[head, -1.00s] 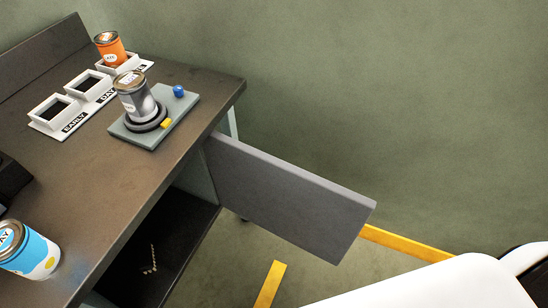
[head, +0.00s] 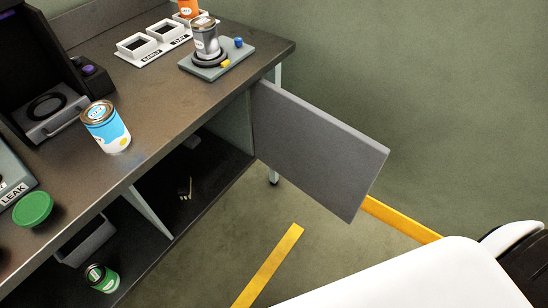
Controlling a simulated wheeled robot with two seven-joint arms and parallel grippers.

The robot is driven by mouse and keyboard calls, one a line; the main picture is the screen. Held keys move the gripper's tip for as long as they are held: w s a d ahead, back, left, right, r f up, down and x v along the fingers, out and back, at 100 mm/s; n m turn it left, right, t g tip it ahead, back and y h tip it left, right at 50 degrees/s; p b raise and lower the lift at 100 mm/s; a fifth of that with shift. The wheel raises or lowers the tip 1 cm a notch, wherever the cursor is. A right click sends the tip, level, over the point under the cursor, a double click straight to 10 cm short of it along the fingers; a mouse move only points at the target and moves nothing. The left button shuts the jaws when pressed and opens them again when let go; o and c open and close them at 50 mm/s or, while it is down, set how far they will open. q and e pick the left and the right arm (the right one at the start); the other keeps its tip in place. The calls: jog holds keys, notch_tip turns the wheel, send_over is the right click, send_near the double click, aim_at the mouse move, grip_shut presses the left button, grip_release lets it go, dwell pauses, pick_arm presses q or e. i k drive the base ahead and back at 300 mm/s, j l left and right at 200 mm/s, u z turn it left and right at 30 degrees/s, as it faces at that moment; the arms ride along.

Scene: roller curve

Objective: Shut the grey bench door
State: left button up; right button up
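The grey bench door (head: 318,148) stands wide open in the head view. It is hinged at the right end of the dark bench (head: 165,112) and sticks out to the right, away from the open compartment (head: 200,170). A white part of my own body fills the lower right corner, below the door and apart from it in the picture. Neither gripper shows in the view.
A blue and white can (head: 106,128) stands near the bench's front edge. A grey can (head: 206,42) stands on a small plate with buttons. The lower shelf holds a green can (head: 101,277) and a grey bin (head: 85,243). Yellow tape (head: 268,266) marks the clear floor below the door.

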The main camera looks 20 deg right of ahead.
aim_at(337, 166)
jog(key=l+u, duration=0.75)
jog(key=l, duration=0.2)
jog(key=l+u, duration=0.35)
jog(key=k+l, duration=0.05)
jog(key=l, duration=0.05)
